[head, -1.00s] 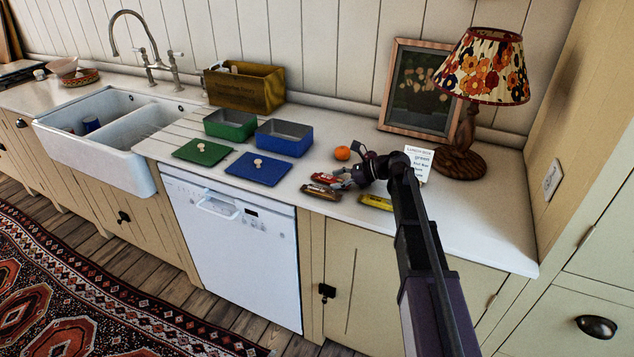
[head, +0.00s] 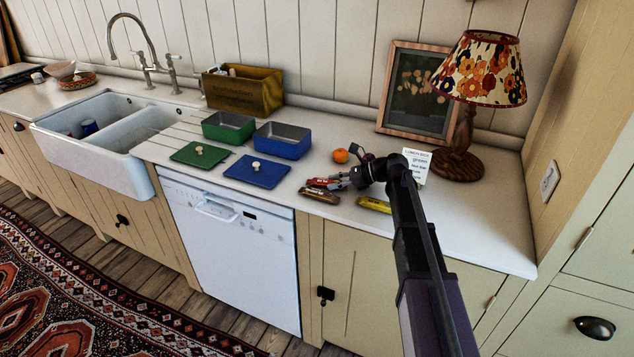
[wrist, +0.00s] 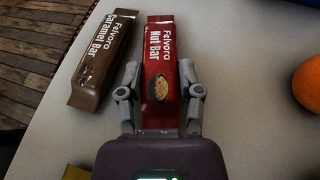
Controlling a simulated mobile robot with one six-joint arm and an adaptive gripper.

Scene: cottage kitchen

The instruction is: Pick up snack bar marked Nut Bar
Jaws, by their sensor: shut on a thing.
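The red snack bar marked Nut Bar (wrist: 160,58) lies between the two fingers of my gripper (wrist: 160,88) in the wrist view, its printed face up. The fingers are shut on its long sides near the middle of the bar. In the head view my gripper (head: 345,181) is low over the counter, with the red bar (head: 323,183) showing past the fingers. I cannot tell whether the bar touches the counter. A brown Caramel Bar (wrist: 104,58) lies just left of it, apart from my gripper; it also shows in the head view (head: 319,196).
A yellow bar (head: 374,204) lies right of my gripper. An orange (head: 340,156) and a lettered card (head: 417,165) are behind. Green (head: 207,130) and blue (head: 262,144) boxes, their lids in front, stand left. A lamp (head: 459,150) stands back right. The right counter is clear.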

